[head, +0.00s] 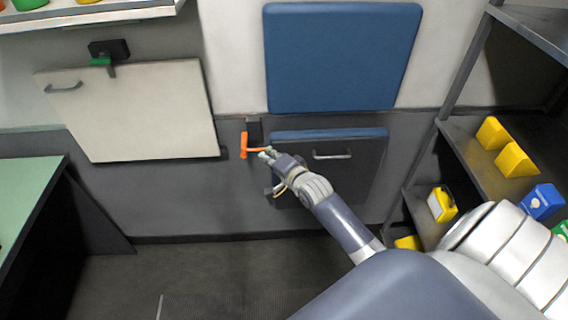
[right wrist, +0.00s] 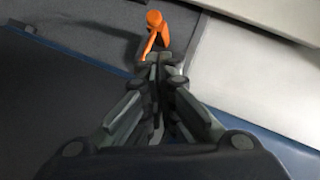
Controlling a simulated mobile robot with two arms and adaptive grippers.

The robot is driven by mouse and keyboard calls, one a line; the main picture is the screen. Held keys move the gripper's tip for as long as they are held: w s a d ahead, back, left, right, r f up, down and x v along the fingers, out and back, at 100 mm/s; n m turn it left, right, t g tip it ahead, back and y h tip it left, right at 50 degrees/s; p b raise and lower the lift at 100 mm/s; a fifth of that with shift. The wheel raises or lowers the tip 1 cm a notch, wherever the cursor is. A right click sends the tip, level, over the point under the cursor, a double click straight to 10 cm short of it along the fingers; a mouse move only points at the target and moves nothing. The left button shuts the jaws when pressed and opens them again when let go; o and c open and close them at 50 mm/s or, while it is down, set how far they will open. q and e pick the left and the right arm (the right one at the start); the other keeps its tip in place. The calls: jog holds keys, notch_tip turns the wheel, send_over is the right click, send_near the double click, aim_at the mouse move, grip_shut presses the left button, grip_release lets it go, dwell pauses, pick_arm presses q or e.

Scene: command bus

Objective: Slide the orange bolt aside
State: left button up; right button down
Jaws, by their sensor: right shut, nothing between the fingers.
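The orange bolt (head: 244,146) is on a dark bracket (head: 254,128) on the wall, at the upper left corner of a grey fold-down panel (head: 345,165) with a blue top edge. A thin orange bar runs right from it toward my right gripper (head: 268,153). In the right wrist view the orange bolt (right wrist: 155,30) stands just beyond the tips of my right gripper (right wrist: 160,60). The fingers are shut with nothing between them; the tips are at or very near the bolt's near end, and I cannot tell if they touch. My left gripper is not in view.
A blue pad (head: 342,60) is on the wall above. A cream panel (head: 140,112) with a green catch (head: 101,61) is to the left. A green-topped table (head: 28,190) is at left. The floor between is clear.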

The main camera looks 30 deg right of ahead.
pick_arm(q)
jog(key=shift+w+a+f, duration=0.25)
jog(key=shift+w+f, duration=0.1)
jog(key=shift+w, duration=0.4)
pick_arm(e)
jog(key=v, duration=0.6)
jog(key=shift+s, duration=0.25)
jog(key=shift+a+r, duration=0.1)
jog(key=shift+a, duration=0.1)
